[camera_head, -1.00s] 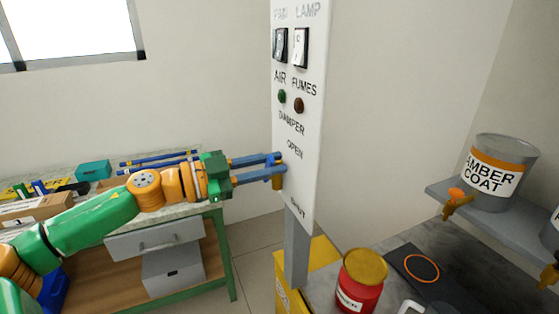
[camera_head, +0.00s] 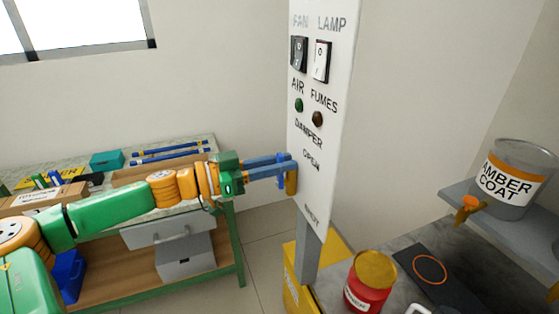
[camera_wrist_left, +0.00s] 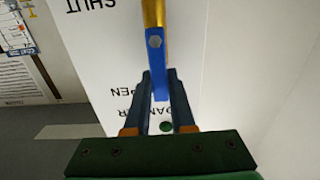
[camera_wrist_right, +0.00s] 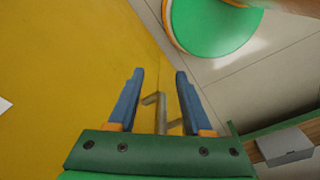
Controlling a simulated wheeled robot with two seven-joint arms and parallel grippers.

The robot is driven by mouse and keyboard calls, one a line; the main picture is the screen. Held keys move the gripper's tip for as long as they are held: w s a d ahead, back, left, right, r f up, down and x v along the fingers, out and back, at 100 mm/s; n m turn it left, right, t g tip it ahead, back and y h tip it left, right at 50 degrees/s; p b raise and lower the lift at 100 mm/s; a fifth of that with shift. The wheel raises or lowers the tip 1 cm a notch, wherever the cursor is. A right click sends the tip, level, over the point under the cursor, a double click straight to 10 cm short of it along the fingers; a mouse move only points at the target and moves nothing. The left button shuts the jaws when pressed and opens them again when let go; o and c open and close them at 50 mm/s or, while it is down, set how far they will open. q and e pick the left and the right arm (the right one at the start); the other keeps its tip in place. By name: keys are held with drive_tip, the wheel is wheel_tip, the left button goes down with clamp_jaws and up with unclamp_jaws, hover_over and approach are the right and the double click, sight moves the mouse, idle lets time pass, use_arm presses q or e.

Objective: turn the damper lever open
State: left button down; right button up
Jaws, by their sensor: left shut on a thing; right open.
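The white panel (camera_head: 318,150) carries the word DAMPER with OPEN below it and SHUT near its bottom. The damper lever has a blue part and a brass-coloured part (camera_head: 291,184), which hangs below my fingers on the SHUT side of OPEN. My left gripper (camera_head: 290,164) is shut on the lever in front of the panel. In the left wrist view the lever's blue part (camera_wrist_left: 155,55), with a grey bolt, runs between the fingers, and its brass part (camera_wrist_left: 152,12) points towards SHUT. My right gripper (camera_wrist_right: 157,75) is open over a yellow surface, outside the head view.
A fan switch (camera_head: 299,54) and a lamp switch (camera_head: 320,61) sit higher on the panel. A red can (camera_head: 369,290) and an AMBER COAT container (camera_head: 522,180) are at right. A green-framed bench (camera_head: 240,240) stands at left. A bent metal bar (camera_wrist_right: 160,110) shows beyond the right fingers.

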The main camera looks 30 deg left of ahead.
use_arm(q)
drive_tip(key=shift+f, duration=0.1)
drive_tip(key=c, duration=0.8)
unclamp_jaws()
drive_tip(key=shift+o, duration=0.2)
drive_tip(key=b+v, duration=0.7)
drive_tip(key=b, duration=0.2)
drive_tip(key=shift+b, duration=0.4)
